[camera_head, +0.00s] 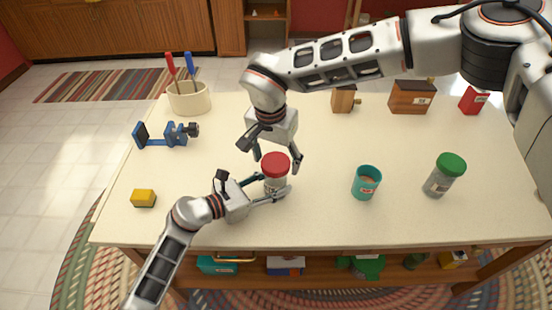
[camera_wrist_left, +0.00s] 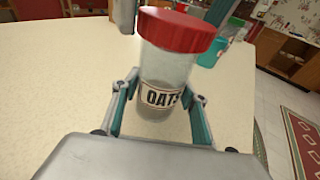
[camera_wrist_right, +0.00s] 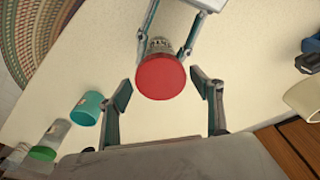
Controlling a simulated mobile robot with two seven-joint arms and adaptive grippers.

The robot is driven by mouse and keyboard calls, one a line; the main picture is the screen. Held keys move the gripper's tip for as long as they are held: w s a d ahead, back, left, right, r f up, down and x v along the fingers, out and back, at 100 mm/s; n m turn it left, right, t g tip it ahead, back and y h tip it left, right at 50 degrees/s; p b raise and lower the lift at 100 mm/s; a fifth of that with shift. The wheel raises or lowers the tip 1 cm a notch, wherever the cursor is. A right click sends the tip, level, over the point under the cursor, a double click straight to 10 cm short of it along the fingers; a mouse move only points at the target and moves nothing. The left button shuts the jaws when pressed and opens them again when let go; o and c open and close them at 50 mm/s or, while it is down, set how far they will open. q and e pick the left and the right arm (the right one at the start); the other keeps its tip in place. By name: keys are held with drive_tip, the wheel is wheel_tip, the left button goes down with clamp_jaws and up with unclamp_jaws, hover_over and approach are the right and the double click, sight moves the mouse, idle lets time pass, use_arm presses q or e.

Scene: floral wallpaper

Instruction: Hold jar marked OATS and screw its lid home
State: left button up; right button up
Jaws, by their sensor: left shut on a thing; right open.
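The OATS jar (camera_head: 275,187) stands upright near the front middle of the table, and its label reads OATS in the left wrist view (camera_wrist_left: 163,97). Its red lid (camera_head: 275,165) sits on top of the jar; how tightly it is seated cannot be told. My left gripper (camera_head: 276,194) is shut around the jar's body from the left front. My right gripper (camera_head: 277,165) is above and behind the jar, pointing down, with its fingers spread. In the right wrist view the red lid (camera_wrist_right: 161,76) lies between the open fingertips, apart from both.
A teal cup (camera_head: 366,183) and a green-lidded jar (camera_head: 443,176) stand to the right. A yellow block (camera_head: 143,198), a blue clamp-like tool (camera_head: 167,134) and a holder with screwdrivers (camera_head: 188,98) are at left. Wooden boxes (camera_head: 411,97) stand at the back.

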drive_tip(key=n, duration=0.5)
drive_tip(key=shift+n+y, duration=0.3)
drive_tip(key=shift+y, duration=0.1)
drive_tip(key=n, duration=0.5)
drive_tip(key=shift+y, duration=0.4)
drive_tip(key=c, duration=0.8)
drive_tip(key=m+h, duration=0.1)
drive_tip(key=m, duration=0.6)
drive_tip(key=shift+c, duration=0.2)
drive_tip(key=m, duration=0.5)
drive_tip(key=shift+d+m+h, duration=0.1)
drive_tip(key=shift+m+h, duration=0.2)
drive_tip(key=shift+h, duration=0.1)
